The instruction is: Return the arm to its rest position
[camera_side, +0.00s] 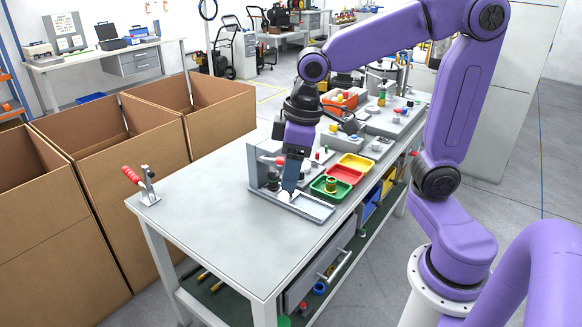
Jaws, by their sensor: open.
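My purple arm reaches over the grey workbench (215,225) from the right. My gripper (289,192) points down, with its tips low over or at the near end of the grey test fixture (262,163). A flat metal tray (312,207) lies just right of the tips. The jaws are open, and I see nothing held between them. The view is too small to tell whether the tips touch the fixture. The arm hides part of the fixture behind the gripper.
Green (331,187), red (346,174) and yellow (356,162) trays stand right of my gripper. A red-handled toggle clamp (142,183) is at the bench's left corner. Cardboard boxes (105,150) stand along the left. The bench's left top is clear.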

